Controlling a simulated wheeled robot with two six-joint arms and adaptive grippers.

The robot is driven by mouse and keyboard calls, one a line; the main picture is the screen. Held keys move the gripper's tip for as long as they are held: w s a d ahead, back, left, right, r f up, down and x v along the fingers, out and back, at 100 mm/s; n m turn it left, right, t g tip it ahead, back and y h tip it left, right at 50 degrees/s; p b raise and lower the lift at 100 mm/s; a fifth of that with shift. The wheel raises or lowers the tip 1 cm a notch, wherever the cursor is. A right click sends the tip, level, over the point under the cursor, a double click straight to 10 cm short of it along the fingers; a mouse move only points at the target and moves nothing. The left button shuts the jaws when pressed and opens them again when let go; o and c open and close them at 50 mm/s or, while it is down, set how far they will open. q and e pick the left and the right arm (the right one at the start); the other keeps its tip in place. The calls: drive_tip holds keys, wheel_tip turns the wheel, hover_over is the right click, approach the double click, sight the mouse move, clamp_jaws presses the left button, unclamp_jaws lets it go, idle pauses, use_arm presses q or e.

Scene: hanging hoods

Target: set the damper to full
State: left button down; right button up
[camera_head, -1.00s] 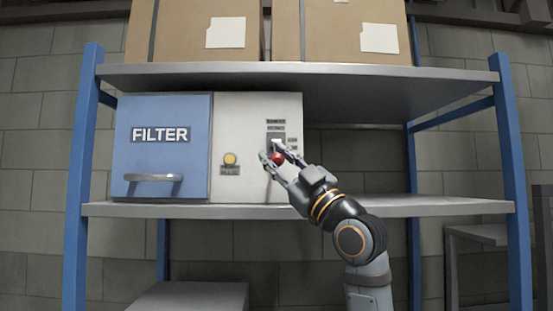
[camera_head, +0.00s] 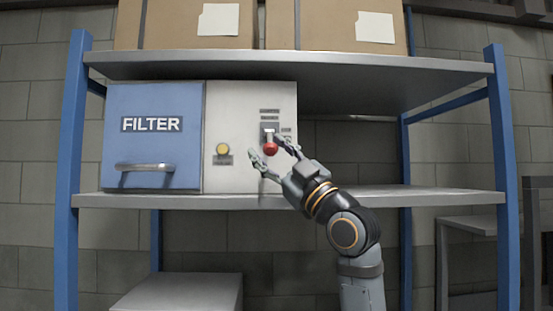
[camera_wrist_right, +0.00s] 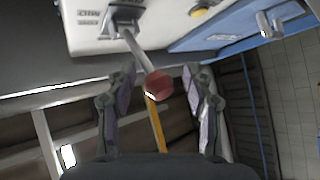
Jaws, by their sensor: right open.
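The damper lever ends in a red knob (camera_head: 271,148) and sits in a dark slotted plate (camera_head: 268,128) on the white panel of the filter unit (camera_head: 228,120). In the head view the knob is at the lower part of the plate. My right gripper (camera_head: 267,147) is open, with one finger on each side of the knob. In the right wrist view the red knob (camera_wrist_right: 158,84) on its grey rod lies between the open fingers (camera_wrist_right: 160,85), apart from both. The small labels by the slot are too blurred to read. My left gripper is not in view.
A blue filter door (camera_head: 153,137) with a grey handle is left of the white panel, and a yellow button (camera_head: 222,148) is near the gripper. The metal shelf (camera_head: 420,195) is bare to the right. Boxes (camera_head: 190,25) stand above.

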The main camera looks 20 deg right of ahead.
drive_tip(key=v, duration=1.1)
drive_tip(key=shift+s+f, duration=0.2)
drive_tip(key=shift+f, duration=0.15)
drive_tip(key=shift+d, duration=0.15)
